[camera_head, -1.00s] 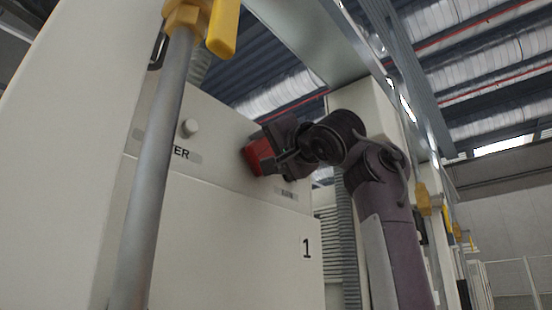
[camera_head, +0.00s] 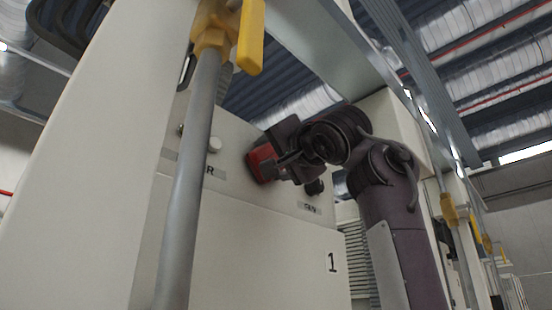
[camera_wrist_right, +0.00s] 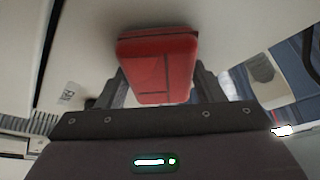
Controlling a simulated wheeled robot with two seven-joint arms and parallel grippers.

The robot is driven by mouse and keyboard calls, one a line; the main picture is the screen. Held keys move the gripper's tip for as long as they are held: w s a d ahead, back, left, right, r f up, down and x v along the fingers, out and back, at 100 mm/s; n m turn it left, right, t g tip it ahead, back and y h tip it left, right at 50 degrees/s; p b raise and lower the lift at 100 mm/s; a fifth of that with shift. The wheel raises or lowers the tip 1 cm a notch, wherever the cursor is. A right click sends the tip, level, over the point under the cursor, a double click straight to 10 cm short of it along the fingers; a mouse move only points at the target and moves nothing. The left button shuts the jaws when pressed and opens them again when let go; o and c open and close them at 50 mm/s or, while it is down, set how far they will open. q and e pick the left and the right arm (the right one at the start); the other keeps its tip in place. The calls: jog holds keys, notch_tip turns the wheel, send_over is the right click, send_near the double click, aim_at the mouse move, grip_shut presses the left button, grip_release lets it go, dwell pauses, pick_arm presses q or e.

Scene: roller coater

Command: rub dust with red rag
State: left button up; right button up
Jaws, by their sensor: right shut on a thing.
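The red rag (camera_head: 262,163) looks like a folded red block. My right gripper (camera_head: 275,160) is shut on it and holds it at the upper part of the cream machine panel (camera_head: 232,136). In the right wrist view the rag (camera_wrist_right: 158,62) sits between the two fingers (camera_wrist_right: 157,88), with the pale panel surface close beyond it. The rag appears to be at or against the panel, but I cannot tell if it touches. No dust can be made out. My left gripper is not in view.
A grey pole (camera_head: 190,185) with a yellow handle (camera_head: 250,38) stands in front of the panel at left. A cream post (camera_head: 392,130) stands behind my right arm.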

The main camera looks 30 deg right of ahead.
jog(key=shift+s+d+b, duration=0.35)
jog(key=shift+s+b, duration=0.1)
jog(key=shift+s, duration=0.45)
jog(key=shift+s+d+b, duration=0.35)
jog(key=shift+s+b, duration=0.05)
jog(key=shift+s, duration=0.55)
jog(key=shift+s+d+b, duration=0.35)
jog(key=shift+s+b, duration=0.1)
jog(key=shift+s, duration=0.45)
jog(key=s, duration=0.1)
jog(key=s+d+b, duration=0.1)
jog(key=s, duration=0.1)
jog(key=shift+w, duration=0.2)
